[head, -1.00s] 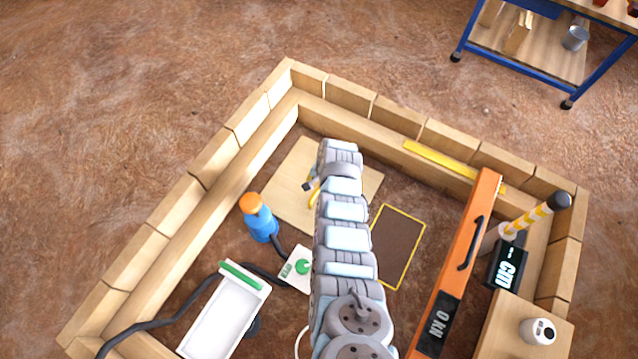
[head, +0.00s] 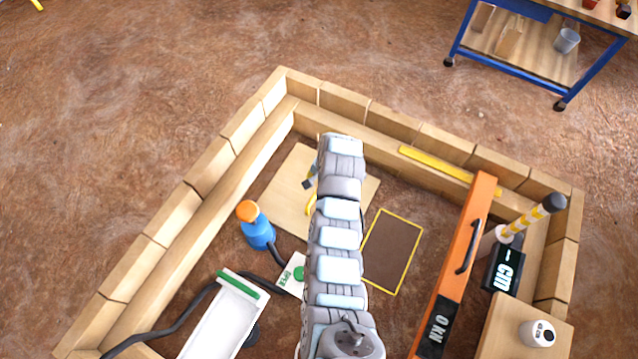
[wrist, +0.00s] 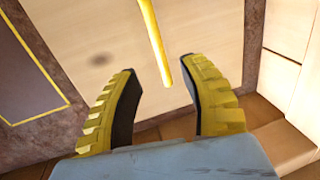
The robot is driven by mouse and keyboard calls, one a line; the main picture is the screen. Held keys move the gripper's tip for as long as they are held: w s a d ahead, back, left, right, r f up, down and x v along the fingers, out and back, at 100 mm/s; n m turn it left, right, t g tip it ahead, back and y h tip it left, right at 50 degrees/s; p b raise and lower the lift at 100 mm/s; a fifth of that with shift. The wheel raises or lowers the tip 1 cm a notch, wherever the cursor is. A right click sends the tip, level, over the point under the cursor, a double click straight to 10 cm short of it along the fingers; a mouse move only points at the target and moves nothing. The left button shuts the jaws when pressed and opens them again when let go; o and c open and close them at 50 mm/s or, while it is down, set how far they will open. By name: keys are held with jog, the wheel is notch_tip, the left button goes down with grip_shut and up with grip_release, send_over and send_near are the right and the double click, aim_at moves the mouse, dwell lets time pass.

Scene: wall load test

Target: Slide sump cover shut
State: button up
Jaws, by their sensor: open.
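In the head view the sump cover looks to be the pale wooden board (head: 287,191) on the pit floor. A yellow-edged dark brown rectangle (head: 392,252) lies to its right. In the wrist view the board (wrist: 215,30) fills much of the picture, and a yellow bar (wrist: 152,38) stands over it. The rectangle's corner (wrist: 25,75) shows at left. My gripper (wrist: 159,66) is open, its yellow ribbed fingers on either side of the bar's near end. I cannot tell whether they touch it. My arm hides most of the gripper in the head view.
A wooden block wall (head: 205,205) surrounds the pit. A blue bottle-like object (head: 257,228) with an orange top, a white tray (head: 222,318) and a black hose (head: 165,325) lie left. An orange beam (head: 456,260) with a black handle crosses the right side.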

jog(key=shift+s+d+r, duration=0.1)
jog(key=shift+d+r, duration=0.05)
jog(key=shift+r, duration=0.95)
